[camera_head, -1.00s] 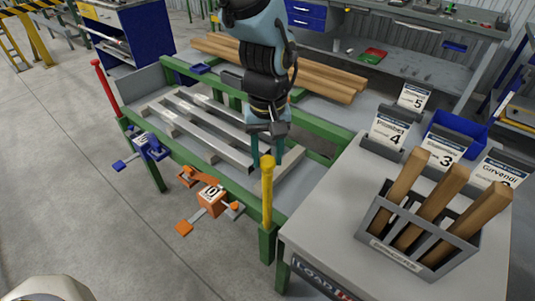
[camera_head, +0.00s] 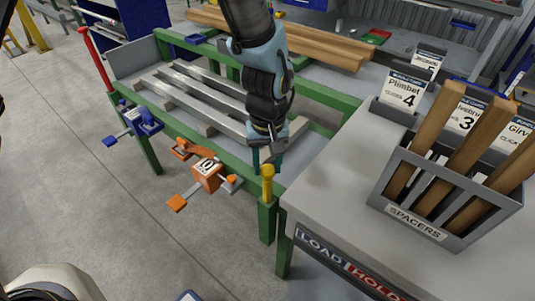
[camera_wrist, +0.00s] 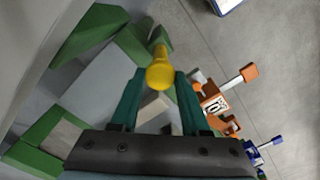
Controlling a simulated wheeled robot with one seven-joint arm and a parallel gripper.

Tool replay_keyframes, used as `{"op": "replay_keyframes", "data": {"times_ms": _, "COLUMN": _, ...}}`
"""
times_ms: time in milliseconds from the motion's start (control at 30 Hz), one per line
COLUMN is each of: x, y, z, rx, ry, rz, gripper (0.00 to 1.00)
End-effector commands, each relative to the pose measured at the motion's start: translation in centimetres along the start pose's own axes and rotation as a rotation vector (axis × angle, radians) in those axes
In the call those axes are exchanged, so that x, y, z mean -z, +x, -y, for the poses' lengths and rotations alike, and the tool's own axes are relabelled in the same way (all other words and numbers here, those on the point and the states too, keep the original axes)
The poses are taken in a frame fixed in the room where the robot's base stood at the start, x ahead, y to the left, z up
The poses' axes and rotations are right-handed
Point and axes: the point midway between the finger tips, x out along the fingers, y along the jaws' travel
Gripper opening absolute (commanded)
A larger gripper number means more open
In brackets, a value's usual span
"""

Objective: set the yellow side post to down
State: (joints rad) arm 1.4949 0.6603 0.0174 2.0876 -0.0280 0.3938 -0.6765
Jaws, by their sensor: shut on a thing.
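The yellow side post (camera_head: 267,183) stands upright at the near right corner of the green table frame (camera_head: 267,222), with a short length showing above the frame. In the wrist view its round yellow top (camera_wrist: 160,73) lies between the teal fingertips. My gripper (camera_head: 265,160) points down at the post's top, and its fingers (camera_wrist: 160,82) are shut on it. The exact contact is partly hidden in the head view.
An orange clamp (camera_head: 207,175) and a blue clamp (camera_head: 143,122) sit along the near rail. A red post (camera_head: 91,55) stands at the far left. A grey bench (camera_head: 320,215) with a spacer rack (camera_head: 440,205) is close on the right.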

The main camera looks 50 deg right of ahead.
Motion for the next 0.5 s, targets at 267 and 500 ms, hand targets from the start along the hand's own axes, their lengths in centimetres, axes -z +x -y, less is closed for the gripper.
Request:
{"op": "replay_keyframes", "data": {"times_ms": 267, "x": -0.1, "y": 4.3, "z": 0.1, "rx": 0.002, "ry": -0.002, "rz": 0.002, "gripper": 0.0}}
{"op": "replay_keyframes", "data": {"times_ms": 500, "x": -0.1, "y": 4.9, "z": 0.1, "rx": 0.002, "ry": -0.001, "rz": 0.002, "gripper": 0.0}}
